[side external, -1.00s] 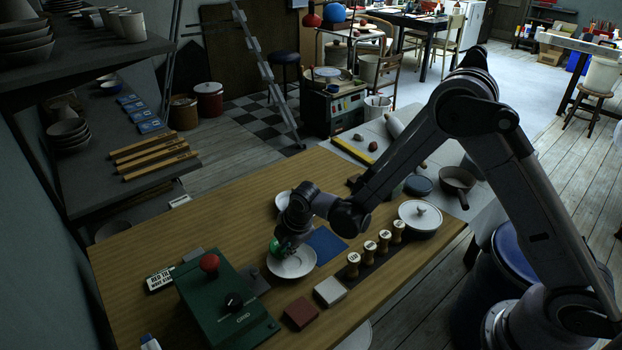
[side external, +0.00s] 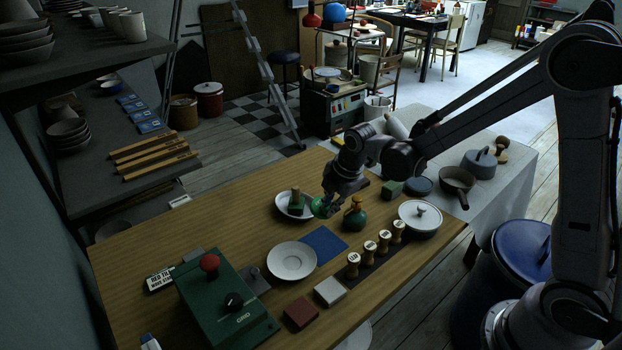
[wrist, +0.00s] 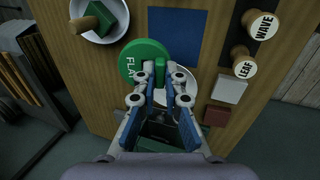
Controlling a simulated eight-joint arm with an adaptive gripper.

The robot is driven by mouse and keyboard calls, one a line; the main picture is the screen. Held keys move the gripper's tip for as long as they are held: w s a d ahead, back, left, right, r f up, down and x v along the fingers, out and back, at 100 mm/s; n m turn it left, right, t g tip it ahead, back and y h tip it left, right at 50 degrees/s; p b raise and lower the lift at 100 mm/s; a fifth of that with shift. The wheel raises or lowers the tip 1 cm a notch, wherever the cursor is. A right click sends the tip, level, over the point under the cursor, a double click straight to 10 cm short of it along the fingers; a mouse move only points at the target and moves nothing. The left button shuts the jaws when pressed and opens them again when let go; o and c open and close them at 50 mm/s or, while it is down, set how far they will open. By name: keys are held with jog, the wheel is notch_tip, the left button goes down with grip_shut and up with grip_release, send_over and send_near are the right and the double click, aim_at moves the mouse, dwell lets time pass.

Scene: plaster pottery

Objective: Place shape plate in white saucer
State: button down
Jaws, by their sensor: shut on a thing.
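A round green shape plate (wrist: 143,60), with lettering starting "FLA", is between my gripper's fingertips (wrist: 160,75) in the wrist view. My gripper (side external: 332,196) is shut on the plate, which also shows as a green disc (side external: 321,207) in the side view, held above the table. The front white saucer (side external: 291,262) is empty and lies to the lower left of my gripper. In the wrist view the green plate and fingers hide most of it. A second white dish (side external: 281,212), left of the gripper, holds a green block with a wooden handle (side external: 296,201).
A blue square (side external: 324,244) lies beside the front saucer.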

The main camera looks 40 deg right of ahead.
jog(key=a+f+g, duration=0.1)
jog(key=a+f, duration=0.1)
jog(key=a, duration=0.1)
jog(key=a+f+g, duration=0.1)
jog(key=a+f, duration=0.1)
jog(key=a, duration=0.2)
jog(key=a+f+g, duration=0.1)
jog(key=a+f, duration=0.1)
jog(key=a, duration=0.1)
jog(key=shift+a+g, duration=0.3)
jog(key=shift+a, duration=0.1)
send_over(296, 268)
jog(key=shift+f, duration=2)
jog(key=shift+f, duration=0.3)
jog(key=c, duration=1.4)
grip_release()
jog(key=shift+c, duration=0.2)
